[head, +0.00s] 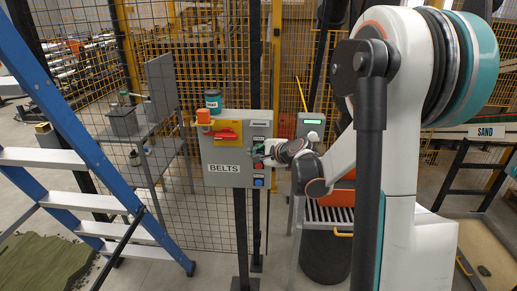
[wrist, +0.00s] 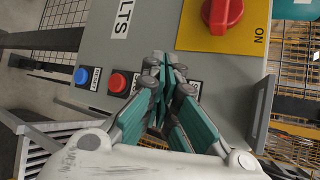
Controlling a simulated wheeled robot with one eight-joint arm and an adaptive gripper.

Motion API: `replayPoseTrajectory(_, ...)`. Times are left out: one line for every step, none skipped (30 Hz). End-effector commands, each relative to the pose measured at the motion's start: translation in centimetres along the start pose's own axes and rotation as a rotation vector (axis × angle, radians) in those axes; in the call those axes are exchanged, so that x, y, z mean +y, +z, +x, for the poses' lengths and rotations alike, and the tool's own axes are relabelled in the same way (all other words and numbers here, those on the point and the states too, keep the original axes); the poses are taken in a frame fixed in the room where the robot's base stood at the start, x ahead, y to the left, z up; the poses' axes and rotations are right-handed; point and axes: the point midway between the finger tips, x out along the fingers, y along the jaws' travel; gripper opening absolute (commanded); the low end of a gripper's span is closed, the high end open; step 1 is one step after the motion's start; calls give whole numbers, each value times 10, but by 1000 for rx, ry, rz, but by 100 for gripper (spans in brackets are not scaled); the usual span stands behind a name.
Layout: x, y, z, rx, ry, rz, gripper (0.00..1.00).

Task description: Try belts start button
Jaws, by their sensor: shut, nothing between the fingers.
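The grey control box marked BELTS (head: 223,153) stands on a post in the head view; its face (wrist: 116,50) fills much of the wrist view. My gripper (head: 261,156) is at the box's right side, over its column of buttons. In the wrist view my gripper (wrist: 163,68) is shut and empty, its teal fingers together close to the panel. A red button (wrist: 117,82) and a blue button (wrist: 81,75) sit in line beside the fingertips. The start button cannot be made out; my fingers cover that part of the row. Whether they touch the panel I cannot tell.
A red rotary switch (wrist: 222,12) on a yellow plate is near the fingers. A blue ladder (head: 75,125) is at left, wire fencing behind, a grey bin (head: 326,257) below my arm.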

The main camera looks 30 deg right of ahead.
Motion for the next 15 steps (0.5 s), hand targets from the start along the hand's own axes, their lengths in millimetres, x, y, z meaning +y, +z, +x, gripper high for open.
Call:
replayPoseTrajectory(-1,-1,1,0,0,0,0)
replayPoseTrajectory(-1,-2,2,0,0,0,0)
replayPoseTrajectory(-2,-2,3,0,0,0,0)
replayPoseTrajectory(-3,-3,4,0,0,0,0)
replayPoseTrajectory(-3,-3,4,0,0,0,0)
replayPoseTrajectory(-4,-4,4,0,0,0,0)
replayPoseTrajectory(-4,-4,5,0,0,0,0)
replayPoseTrajectory(-4,-4,5,0,0,0,0)
replayPoseTrajectory(-4,-4,4,0,0,0,0)
replayPoseTrajectory(-4,-4,4,0,0,0,0)
replayPoseTrajectory(-4,-4,4,0,0,0,0)
replayPoseTrajectory(-4,-4,4,0,0,0,0)
replayPoseTrajectory(-4,-4,4,0,0,0,0)
replayPoseTrajectory(-4,-4,4,0,0,0,0)
replayPoseTrajectory(-4,-4,4,0,0,0,0)
